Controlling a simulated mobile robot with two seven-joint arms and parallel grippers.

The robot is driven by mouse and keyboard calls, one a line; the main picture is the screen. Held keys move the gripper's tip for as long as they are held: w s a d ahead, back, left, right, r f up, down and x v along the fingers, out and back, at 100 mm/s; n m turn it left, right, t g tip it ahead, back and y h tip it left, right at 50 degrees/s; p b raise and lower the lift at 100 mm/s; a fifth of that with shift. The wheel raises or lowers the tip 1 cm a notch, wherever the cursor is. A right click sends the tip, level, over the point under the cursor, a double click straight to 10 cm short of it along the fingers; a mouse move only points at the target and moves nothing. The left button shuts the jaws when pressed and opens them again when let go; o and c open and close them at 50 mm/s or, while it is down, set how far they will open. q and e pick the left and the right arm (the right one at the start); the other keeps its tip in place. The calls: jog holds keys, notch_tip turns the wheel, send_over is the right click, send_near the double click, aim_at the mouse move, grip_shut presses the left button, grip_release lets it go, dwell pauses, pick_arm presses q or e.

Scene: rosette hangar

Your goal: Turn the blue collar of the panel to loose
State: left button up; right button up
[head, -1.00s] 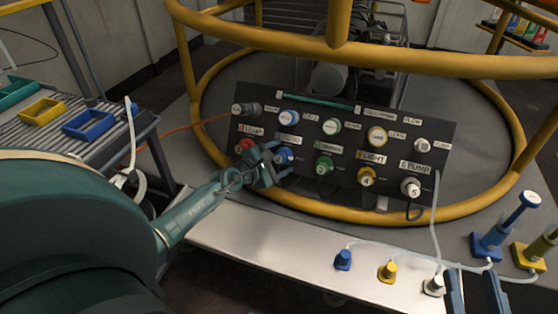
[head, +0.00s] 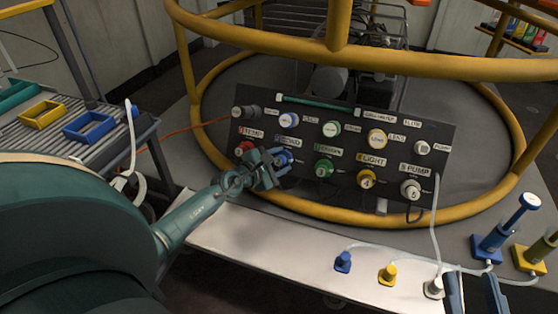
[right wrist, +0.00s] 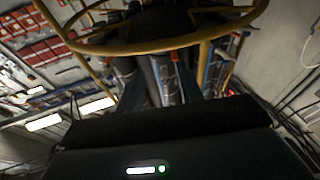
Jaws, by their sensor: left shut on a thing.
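The dark panel (head: 437,128) stands tilted on the floor plate inside the yellow ring, with two rows of coloured collars and labels. The blue collar (head: 284,158) is in its lower row, second from the left, partly hidden by my gripper. My left gripper (head: 279,161) reaches in from the left and is shut on this blue collar. The collar's marking is too small and covered to read. My right gripper (head: 475,293) shows at the bottom right edge, its two fingers apart and empty, away from the panel.
A red collar (head: 244,148) sits close left of my left gripper and a green one (head: 324,168) to its right. A yellow rail (head: 330,52) crosses above the panel. Blue, yellow and white plugs with hoses stand on the pale bench (head: 300,248) in front.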

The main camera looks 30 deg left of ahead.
jog(key=shift+r, duration=0.1)
pick_arm(q)
jog(key=shift+n+t+p, duration=0.3)
jog(key=shift+n, duration=0.5)
jog(key=shift+d+f+n+y, duration=0.1)
jog(key=shift+n+y, duration=0.5)
jog(key=shift+n, duration=0.3)
jog(key=n+y, duration=0.1)
jog(key=n, duration=0.2)
jog(key=n+t+y+p, duration=0.1)
jog(key=n+y, duration=0.1)
jog(key=n, duration=0.1)
jog(key=shift+d+f+n, duration=0.1)
jog(key=shift+d+n, duration=0.1)
jog(key=shift+n, duration=0.2)
jog(key=n+y, duration=0.2)
jog(key=n, duration=0.2)
jog(key=shift+d+n, duration=0.15)
jog(key=shift+n, duration=0.25)
jog(key=n+g+y, duration=0.1)
jog(key=n+y, duration=0.1)
jog(key=n, duration=0.2)
jog(key=shift+d+p, duration=0.1)
jog(key=shift+p, duration=0.2)
jog(key=shift+n+g+y, duration=0.6)
jog(key=shift+n+y, duration=0.1)
jog(key=shift+n, duration=0.8)
pick_arm(e)
jog(key=shift+d+r, duration=0.15)
jog(key=shift+d, duration=0.1)
